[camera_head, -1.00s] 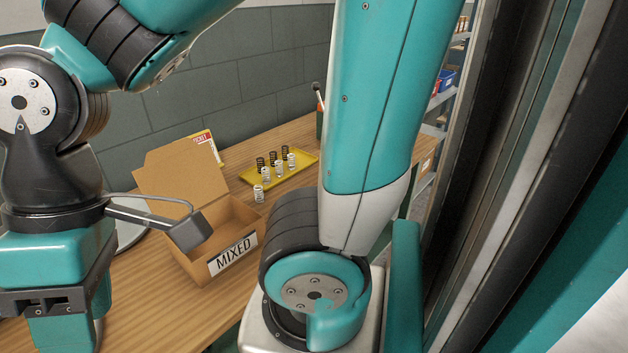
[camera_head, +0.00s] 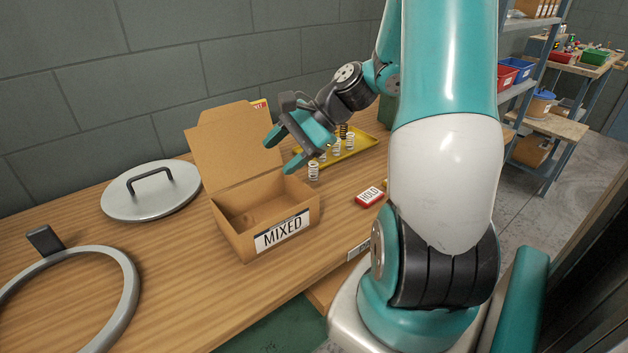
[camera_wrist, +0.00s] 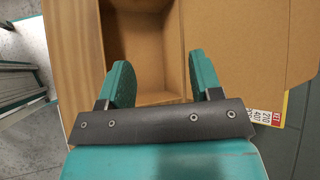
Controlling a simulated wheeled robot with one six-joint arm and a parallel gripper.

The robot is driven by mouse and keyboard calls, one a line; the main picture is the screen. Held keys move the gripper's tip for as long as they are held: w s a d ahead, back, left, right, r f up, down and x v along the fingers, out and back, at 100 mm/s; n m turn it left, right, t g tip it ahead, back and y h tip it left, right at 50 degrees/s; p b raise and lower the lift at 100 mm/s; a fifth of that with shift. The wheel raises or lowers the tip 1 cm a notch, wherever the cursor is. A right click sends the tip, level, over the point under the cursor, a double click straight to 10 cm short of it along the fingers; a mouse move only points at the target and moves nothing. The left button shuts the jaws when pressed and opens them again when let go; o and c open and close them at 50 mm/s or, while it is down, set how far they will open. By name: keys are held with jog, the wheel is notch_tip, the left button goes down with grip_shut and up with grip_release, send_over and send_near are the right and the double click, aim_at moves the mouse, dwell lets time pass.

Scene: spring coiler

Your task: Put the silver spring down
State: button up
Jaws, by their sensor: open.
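A silver spring (camera_head: 313,171) stands upright on the wooden table, between the cardboard box and the yellow tray. My gripper (camera_head: 280,152) is open above the box's back right side, left of and above that spring. The wrist view shows the open fingers (camera_wrist: 159,62) with nothing between them and the box interior beyond. More silver springs (camera_head: 350,141) and dark springs stand on the yellow tray (camera_head: 365,143), partly hidden by my gripper and arm. Which silver spring the task means, I cannot tell.
The open cardboard box (camera_head: 233,237) labelled MIXED has its lid flap up; the part I see inside looks empty. A red HOLD block (camera_head: 369,198) lies to its right. A grey round lid (camera_head: 150,190) and a grey ring (camera_head: 128,290) lie left. Table front is clear.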

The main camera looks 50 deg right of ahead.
jog(key=s+d+f+m+t+h, duration=0.1)
jog(key=s+d+f+m+t, duration=0.1)
jog(key=d+m, duration=0.3)
jog(key=s+d+f+m+t+h+b, duration=0.1)
jog(key=s+d+f+m+t+h, duration=0.1)
jog(key=d, duration=0.6)
jog(key=s+d+f+m+t+h+b, duration=0.1)
jog(key=s+d+f+m, duration=0.3)
jog(key=m, duration=0.4)
jog(key=shift+s+d+m+t+h, duration=0.2)
jog(key=shift+s+d+t, duration=0.25)
jog(key=shift+d, duration=0.2)
jog(key=shift+s+d+m+t+h, duration=0.1)
jog(key=shift+s+d+m+t, duration=0.1)
jog(key=shift+s+d+t, duration=0.3)
jog(key=shift+w+d+f, duration=0.1)
jog(key=shift+w+f, duration=0.1)
jog(key=shift+w, duration=0.25)
send_near(316, 164)
jog(key=x, duration=0.5)
jog(key=shift+f, duration=0.4)
jog(key=shift+r+p+x, duration=0.15)
jog(key=shift+p+x, duration=0.15)
jog(key=shift+x, duration=1.1)
jog(key=shift+r+p+x, duration=0.15)
jog(key=shift+p+x, duration=0.15)
jog(key=shift+x, duration=1.15)
jog(key=shift+w, duration=0.1)
jog(key=shift+c, duration=0.4)
jog(key=c, duration=1)
